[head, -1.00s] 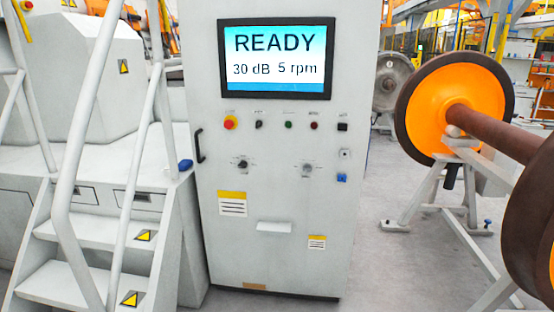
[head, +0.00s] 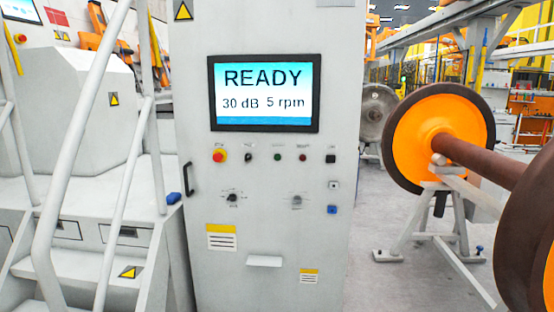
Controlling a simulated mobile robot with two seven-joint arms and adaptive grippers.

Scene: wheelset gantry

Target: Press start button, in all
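A tall light-grey control cabinet (head: 265,215) stands straight ahead in the head view. Its screen (head: 264,93) reads READY, 30 dB and 5 rpm. Below the screen is a row of controls: a red knob on a yellow collar (head: 219,155), a dark switch (head: 249,156), a green button (head: 277,157), a red button (head: 303,158) and a black square part (head: 330,158). Their labels are too small to read. Two rotary knobs (head: 232,197) sit lower down. Neither of my grippers is in view.
White steps with handrails (head: 120,165) stand close on the left. An orange-faced wheelset (head: 412,140) on a grey stand (head: 407,225) is on the right, its axle reaching toward me. Bare floor (head: 380,285) shows between cabinet and stand.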

